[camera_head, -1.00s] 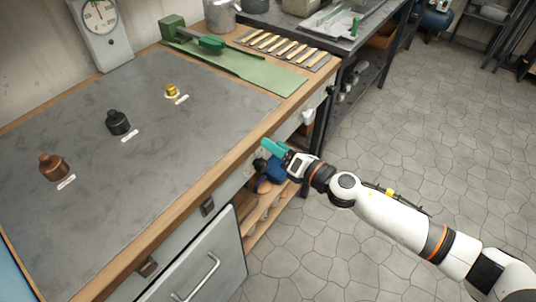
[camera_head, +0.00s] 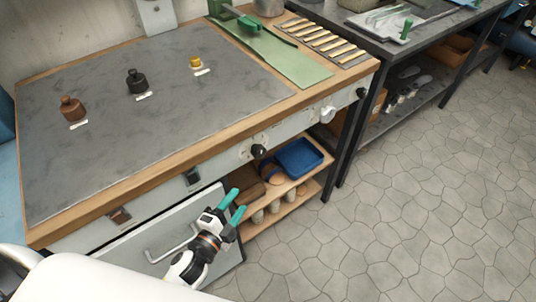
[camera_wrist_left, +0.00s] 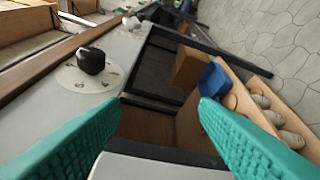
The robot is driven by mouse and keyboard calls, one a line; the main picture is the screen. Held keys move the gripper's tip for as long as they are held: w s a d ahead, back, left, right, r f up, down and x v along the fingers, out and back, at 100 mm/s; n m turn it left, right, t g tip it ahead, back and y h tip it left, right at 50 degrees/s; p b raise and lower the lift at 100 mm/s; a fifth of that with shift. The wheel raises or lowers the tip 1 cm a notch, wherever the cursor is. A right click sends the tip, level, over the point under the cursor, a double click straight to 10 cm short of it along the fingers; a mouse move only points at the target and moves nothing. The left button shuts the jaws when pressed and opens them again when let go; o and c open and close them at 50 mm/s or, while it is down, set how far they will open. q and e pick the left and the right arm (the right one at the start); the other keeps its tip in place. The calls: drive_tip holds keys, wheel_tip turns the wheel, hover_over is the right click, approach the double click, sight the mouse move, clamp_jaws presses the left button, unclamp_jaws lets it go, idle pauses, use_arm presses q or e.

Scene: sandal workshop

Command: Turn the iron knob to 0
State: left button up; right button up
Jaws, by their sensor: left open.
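A black knob (camera_head: 258,151), which looks like the iron knob, sits on a pale dial plate on the bench's front panel. In the left wrist view the knob (camera_wrist_left: 91,62) is at upper left, with marks around its dial (camera_wrist_left: 72,80); I cannot tell which mark it points to. My left gripper (camera_head: 232,201) is open and empty, below and left of the knob, in front of the bench. Its teal fingers (camera_wrist_left: 160,130) stand wide apart in the left wrist view, with the knob beyond them and untouched. My right gripper is not in view.
A white knob (camera_head: 327,114) and another dark knob (camera_head: 361,92) are further right on the panel. Below are a shelf with a blue tray (camera_head: 299,158) and a grey door with a handle (camera_head: 172,243). Copper, black and brass pieces stand on the bench top. The floor at right is clear.

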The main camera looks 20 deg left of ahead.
sight(257, 157)
use_arm(q)
wheel_tip(257, 157, up, 8)
drive_tip(key=r+m+t+h, duration=0.1)
drive_tip(key=m+t+h, duration=0.1)
drive_tip(key=m, duration=0.1)
drive_tip(key=x, duration=0.4)
drive_tip(key=p+x, duration=0.1)
drive_tip(key=x, duration=0.7)
drive_tip(key=shift+d+f+p, duration=0.2)
drive_tip(key=shift+f+p, duration=0.15)
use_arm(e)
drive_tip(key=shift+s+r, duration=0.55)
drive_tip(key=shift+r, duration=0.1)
use_arm(q)
drive_tip(key=c, duration=1)
drive_tip(key=shift+o, duration=0.2)
drive_tip(key=shift+f+b, duration=0.3)
drive_tip(key=shift+b, duration=0.65)
drive_tip(key=shift+r+t+b, duration=0.1)
drive_tip(key=shift+t+b, duration=0.2)
drive_tip(key=shift+r, duration=0.15)
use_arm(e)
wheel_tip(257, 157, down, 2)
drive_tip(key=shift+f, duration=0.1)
